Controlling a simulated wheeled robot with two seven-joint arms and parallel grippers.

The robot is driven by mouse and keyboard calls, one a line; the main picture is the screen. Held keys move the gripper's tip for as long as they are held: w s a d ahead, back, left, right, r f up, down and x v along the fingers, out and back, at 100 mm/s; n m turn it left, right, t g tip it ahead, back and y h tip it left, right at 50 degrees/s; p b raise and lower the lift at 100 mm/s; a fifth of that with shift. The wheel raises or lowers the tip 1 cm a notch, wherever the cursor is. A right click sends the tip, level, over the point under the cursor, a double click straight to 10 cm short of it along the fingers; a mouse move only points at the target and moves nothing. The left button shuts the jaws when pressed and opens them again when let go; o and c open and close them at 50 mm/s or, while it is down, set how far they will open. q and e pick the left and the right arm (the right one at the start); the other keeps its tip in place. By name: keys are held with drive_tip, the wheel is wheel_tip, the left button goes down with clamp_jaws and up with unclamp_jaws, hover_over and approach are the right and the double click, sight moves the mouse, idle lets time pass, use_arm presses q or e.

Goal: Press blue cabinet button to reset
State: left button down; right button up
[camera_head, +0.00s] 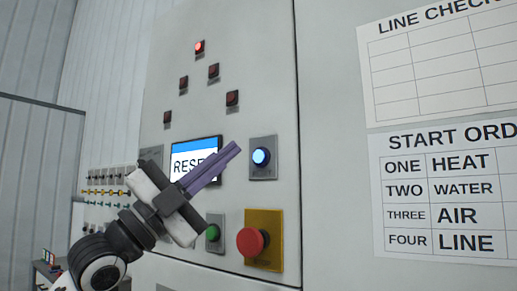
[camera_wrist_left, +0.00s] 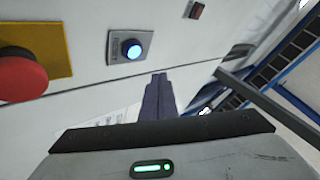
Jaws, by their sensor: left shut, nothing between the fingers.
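The blue button (camera_head: 261,156) glows on a grey plate on the light grey cabinet (camera_head: 326,150). The button also shows at the upper middle of the left wrist view (camera_wrist_left: 133,51). My left gripper (camera_head: 236,147) is shut and empty, its purple fingers pointing up and right, with the tips just left of the blue button in the head view. In the left wrist view the fingers (camera_wrist_left: 158,80) end below and right of the button, apart from it in the picture. The cabinet screen (camera_head: 190,164) reads RESET, its last letters hidden by my gripper. My right gripper is not in view.
A red mushroom button (camera_head: 250,242) on a yellow plate sits below the blue one, with a green button (camera_head: 213,232) to its left. Several small lamps sit above the screen, one lit red (camera_head: 199,46). Paper charts (camera_head: 445,190) hang at the right.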

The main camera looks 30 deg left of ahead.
sight(260, 156)
use_arm(q)
drive_tip(key=shift+w+d+p, duration=0.2)
drive_tip(key=shift+w+p, duration=1)
drive_tip(key=shift+w, duration=1.2)
drive_tip(key=shift+w, duration=0.1)
drive_tip(key=shift+w+p, duration=0.3)
drive_tip(key=shift+p, duration=0.05)
drive_tip(key=shift+w+p, duration=0.4)
drive_tip(key=shift+w, duration=0.05)
idle(0.6)
drive_tip(key=shift+s, duration=0.1)
drive_tip(key=shift+s+b, duration=0.55)
drive_tip(key=shift+s, duration=0.2)
